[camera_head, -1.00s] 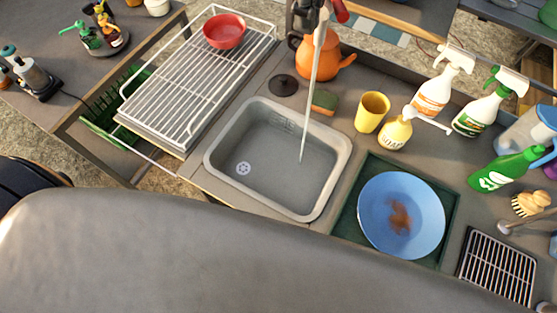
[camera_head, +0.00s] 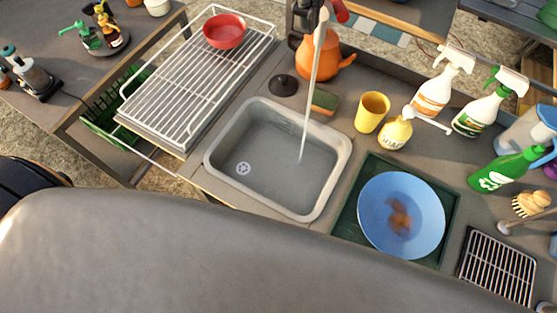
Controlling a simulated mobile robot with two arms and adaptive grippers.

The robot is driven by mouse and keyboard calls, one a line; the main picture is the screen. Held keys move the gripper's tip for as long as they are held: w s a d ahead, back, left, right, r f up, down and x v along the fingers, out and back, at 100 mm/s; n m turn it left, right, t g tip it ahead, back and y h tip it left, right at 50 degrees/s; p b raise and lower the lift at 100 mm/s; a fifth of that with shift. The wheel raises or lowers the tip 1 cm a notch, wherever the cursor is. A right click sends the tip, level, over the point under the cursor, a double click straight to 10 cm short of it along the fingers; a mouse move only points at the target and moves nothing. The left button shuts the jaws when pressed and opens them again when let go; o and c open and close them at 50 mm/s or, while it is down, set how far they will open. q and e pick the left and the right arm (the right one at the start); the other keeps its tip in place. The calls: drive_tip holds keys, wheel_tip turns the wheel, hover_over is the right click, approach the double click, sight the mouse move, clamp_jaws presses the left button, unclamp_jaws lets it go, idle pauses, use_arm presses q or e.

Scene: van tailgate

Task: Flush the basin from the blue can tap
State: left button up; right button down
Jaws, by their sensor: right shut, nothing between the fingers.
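A grey basin (camera_head: 262,181) is set in the counter, with a round drain (camera_head: 243,168) in its floor. A thin stream of water (camera_head: 311,95) falls from a pale spout (camera_head: 322,14) at the top edge into the basin's right part. A red piece (camera_head: 340,11) shows beside the spout; I cannot tell whether it is the tap handle. The can body is not clearly visible there. My right gripper (camera_head: 302,20), dark and partly cut off, is at the top edge beside the spout, shut and empty. I cannot tell whether it touches the tap. My left gripper is out of view.
A white rack (camera_head: 190,91) with a red bowl (camera_head: 224,31) stands left. An orange kettle (camera_head: 322,58), sponge (camera_head: 324,101), yellow cup (camera_head: 372,111) and several bottles stand behind and right. A blue plate (camera_head: 375,225) with a brown stain lies on a green tray (camera_head: 347,222).

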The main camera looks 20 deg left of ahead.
drive_tip(key=shift+w+d, duration=1.9)
drive_tip(key=shift+w, duration=0.2)
wheel_tip(320, 180, up, 6)
drive_tip(key=p, duration=0.4)
drive_tip(key=shift+s, duration=0.4)
drive_tip(key=shift+a, duration=0.1)
